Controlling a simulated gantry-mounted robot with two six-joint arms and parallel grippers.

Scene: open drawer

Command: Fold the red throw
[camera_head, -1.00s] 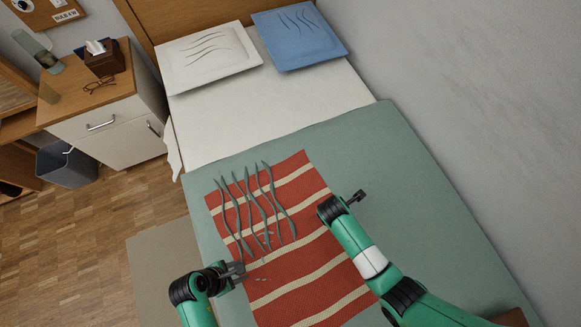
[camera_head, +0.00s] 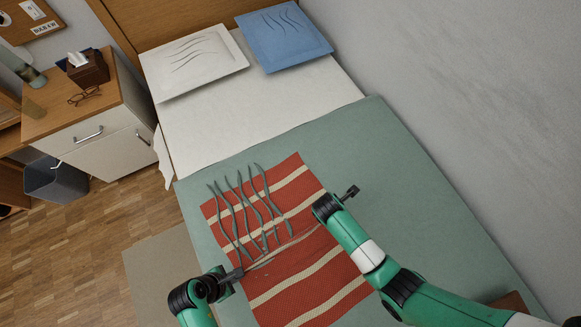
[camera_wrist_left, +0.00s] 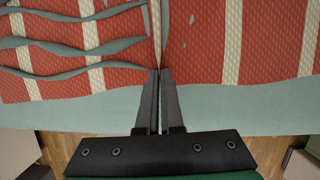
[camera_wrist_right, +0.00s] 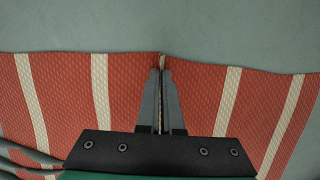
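The red throw (camera_head: 290,285) with cream stripes lies spread on the green bed cover, tilted in the head view. Wavy grey-green strips cross its upper left part. My left gripper (camera_head: 238,272) is at the throw's left edge; in the left wrist view its fingers (camera_wrist_left: 160,75) are shut on a thin raised ridge of cloth. My right gripper (camera_head: 350,192) is at the right edge; in the right wrist view its fingers (camera_wrist_right: 161,75) are shut on a pinched peak of the throw's edge. A narrow crease runs across the throw between both grippers. My right forearm hides part of the throw.
The green bed cover (camera_head: 420,200) is bare to the right of the throw. A white pillow (camera_head: 195,62) and a blue pillow (camera_head: 284,37) lie at the headboard. A nightstand (camera_head: 110,150) and a bin (camera_head: 55,182) stand left. The wall (camera_head: 470,110) borders the right side.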

